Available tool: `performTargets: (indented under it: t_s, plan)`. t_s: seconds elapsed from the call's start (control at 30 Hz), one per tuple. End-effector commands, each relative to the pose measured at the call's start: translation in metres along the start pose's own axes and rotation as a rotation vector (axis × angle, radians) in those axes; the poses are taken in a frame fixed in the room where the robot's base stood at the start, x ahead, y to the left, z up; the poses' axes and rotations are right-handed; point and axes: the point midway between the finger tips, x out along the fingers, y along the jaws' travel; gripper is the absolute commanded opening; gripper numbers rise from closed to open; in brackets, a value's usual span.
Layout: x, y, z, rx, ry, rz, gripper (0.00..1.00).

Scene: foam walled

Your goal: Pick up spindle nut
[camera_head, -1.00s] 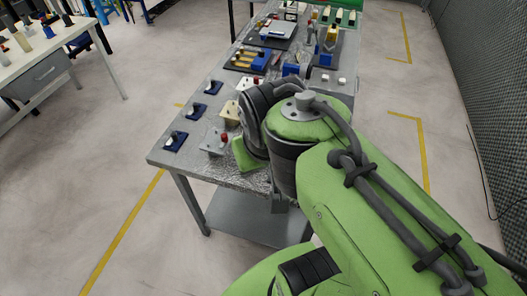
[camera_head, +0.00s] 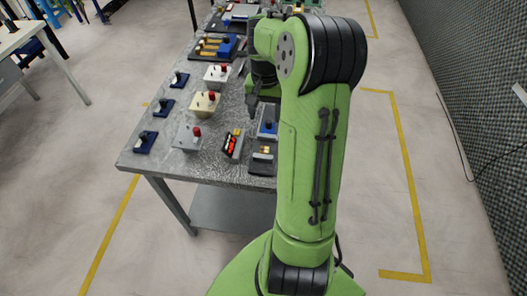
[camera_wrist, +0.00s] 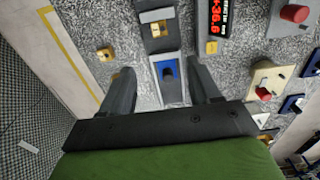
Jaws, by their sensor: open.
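My gripper (camera_wrist: 161,76) is open and empty, its two dark fingers spread in the wrist view. It also shows above the table in the head view (camera_head: 256,106), partly behind my arm. Between and below the fingers is a grey plate with a blue block (camera_wrist: 168,70) holding a dark piece. Beyond it a dark holder carries a brass-coloured part (camera_wrist: 157,30). Small brass-coloured pieces lie to the left (camera_wrist: 105,52) and right (camera_wrist: 211,47). I cannot tell for sure which part is the spindle nut.
A box with a red digital display (camera_wrist: 219,18) stands nearby. Boxes with red knobs (camera_head: 205,104) and several small blue holders (camera_head: 146,141) stand to the left on the metal-topped table (camera_head: 150,163). A patterned wall (camera_head: 463,90) is at the right.

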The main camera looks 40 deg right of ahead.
Motion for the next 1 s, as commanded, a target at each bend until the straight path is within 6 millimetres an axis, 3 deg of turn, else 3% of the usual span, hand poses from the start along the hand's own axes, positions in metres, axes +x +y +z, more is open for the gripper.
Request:
performTargets:
  t_s: [0.1,0.3,0.47,0.7,1.0]
  plan:
    - [0.033,0.0,0.002,-0.002,-0.006,0.001,0.62]
    - [0.08,0.0,0.002,-0.003,-0.004,0.001,0.62]
    - [0.098,0.0,0.001,-0.003,-0.001,0.001,0.62]
    - [0.141,0.0,0.0,-0.005,-0.003,0.0,0.62]
    - [0.146,0.0,-0.001,-0.004,0.001,0.001,0.59]
